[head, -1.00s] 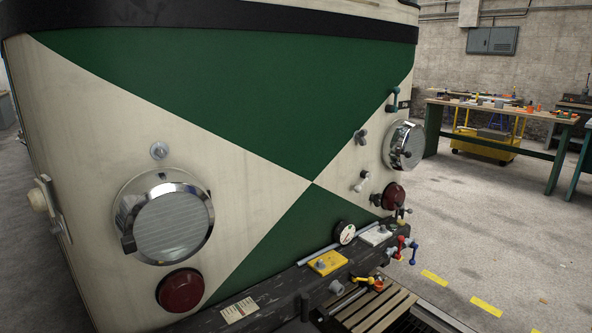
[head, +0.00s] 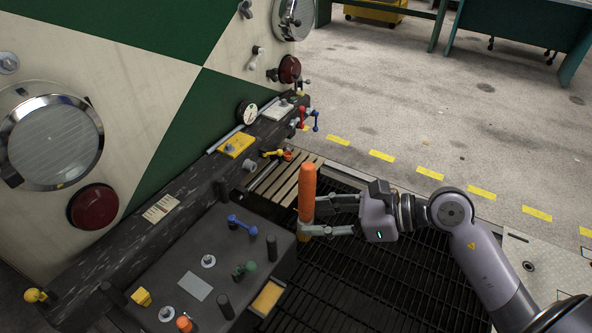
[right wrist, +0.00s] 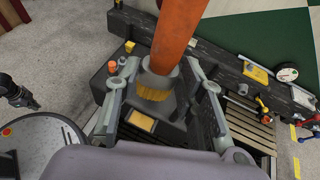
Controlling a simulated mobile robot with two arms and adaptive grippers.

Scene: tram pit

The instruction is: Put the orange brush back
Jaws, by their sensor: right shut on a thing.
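The orange brush (head: 307,193) is upright in my right gripper (head: 314,216), with its long orange handle pointing up. The fingers close around its lower part. In the right wrist view the handle (right wrist: 180,32) rises out of a grey collar with yellowish bristles below, between the two fingers (right wrist: 160,92). The brush is just right of a dark grey bench top, above the dark floor grating; its exact height is unclear. My left gripper does not show in the head view.
Behind are the tram's bumper (head: 185,195) and wooden slats (head: 283,180). Grating (head: 380,285) lies right.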

